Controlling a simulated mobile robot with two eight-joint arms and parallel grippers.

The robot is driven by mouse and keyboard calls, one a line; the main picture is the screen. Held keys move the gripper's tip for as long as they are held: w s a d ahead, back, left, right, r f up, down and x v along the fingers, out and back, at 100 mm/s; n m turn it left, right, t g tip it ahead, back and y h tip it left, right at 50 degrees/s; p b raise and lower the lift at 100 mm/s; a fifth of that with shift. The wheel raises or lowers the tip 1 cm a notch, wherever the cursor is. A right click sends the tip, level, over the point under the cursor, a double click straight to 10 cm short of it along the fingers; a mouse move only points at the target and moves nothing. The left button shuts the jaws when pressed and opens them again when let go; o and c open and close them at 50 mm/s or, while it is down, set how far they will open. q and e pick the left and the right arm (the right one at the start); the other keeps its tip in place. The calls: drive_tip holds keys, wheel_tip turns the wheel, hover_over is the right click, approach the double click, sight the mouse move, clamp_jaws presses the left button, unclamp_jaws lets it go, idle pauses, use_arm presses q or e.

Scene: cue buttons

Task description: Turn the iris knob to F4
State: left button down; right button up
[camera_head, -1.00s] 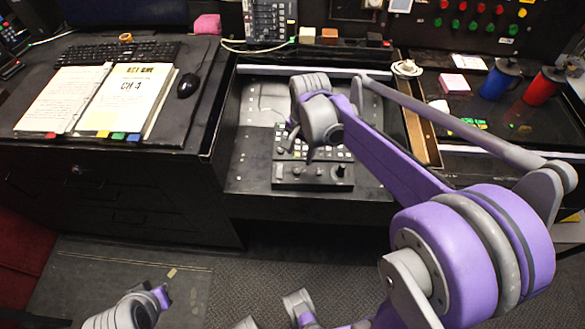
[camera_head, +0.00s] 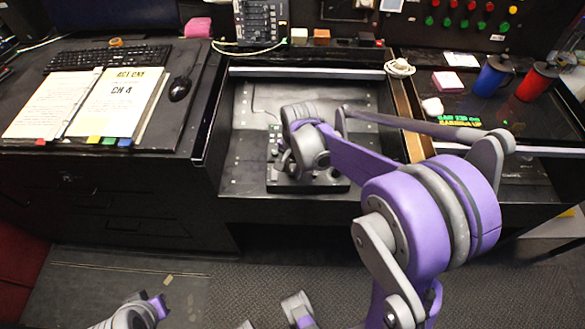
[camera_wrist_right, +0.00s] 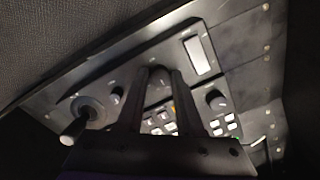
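The control console (camera_head: 340,186) is a dark panel in the recessed desk bay, partly covered by my right arm. In the right wrist view, the console (camera_wrist_right: 62,90) shows a joystick (camera_wrist_right: 77,127), a small knob (camera_wrist_right: 116,96), a larger dark knob (camera_wrist_right: 217,99), lit buttons and a pale display (camera_wrist_right: 199,56). My right gripper (camera_wrist_right: 162,74) has its two fingers apart over the panel. Knob labels are unreadable. In the head view, my right gripper (camera_head: 289,164) is mostly hidden by its wrist.
An open binder (camera_head: 100,103) reading "CH 4", a keyboard (camera_head: 110,57) and a mouse (camera_head: 180,88) are on the left desk. Blue (camera_head: 495,75) and red (camera_head: 537,80) mugs stand right. The bay's side walls (camera_head: 212,125) rise around the console.

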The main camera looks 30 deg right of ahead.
clamp_jaws()
drive_tip(key=shift+n, duration=0.4)
drive_tip(key=n, duration=0.5)
drive_tip(key=shift+n+g, duration=0.3)
drive_tip(key=shift+n, duration=0.1)
drive_tip(key=shift+h, duration=0.3)
drive_tip(key=o, duration=0.5)
unclamp_jaws()
